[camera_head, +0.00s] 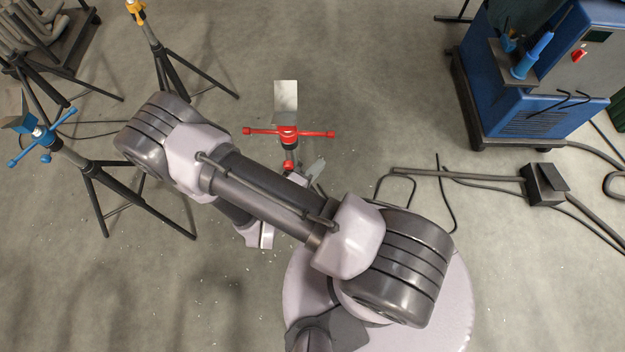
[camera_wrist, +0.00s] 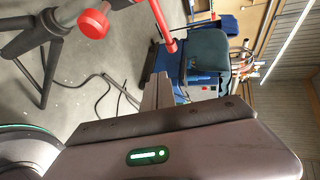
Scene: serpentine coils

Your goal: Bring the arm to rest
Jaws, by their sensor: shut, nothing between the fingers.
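My gripper (camera_wrist: 157,92) shows in the wrist view with its fingers together and nothing between them. Its housing with a green-lit strip fills the lower part of that view. In the head view my arm is folded, its elbow at the upper left and its shoulder at the lower right. Most of my wrist is hidden under the arm there, and I cannot make out the fingertips clearly.
A red-handled stand (camera_head: 289,134) with a pale plate is close beyond my arm; its red knob (camera_wrist: 93,23) shows large in the wrist view. A blue-handled stand (camera_head: 42,135) is left, a yellow-topped tripod (camera_head: 160,50) behind. A blue machine (camera_head: 530,100) is right; cables (camera_head: 470,177) cross the floor.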

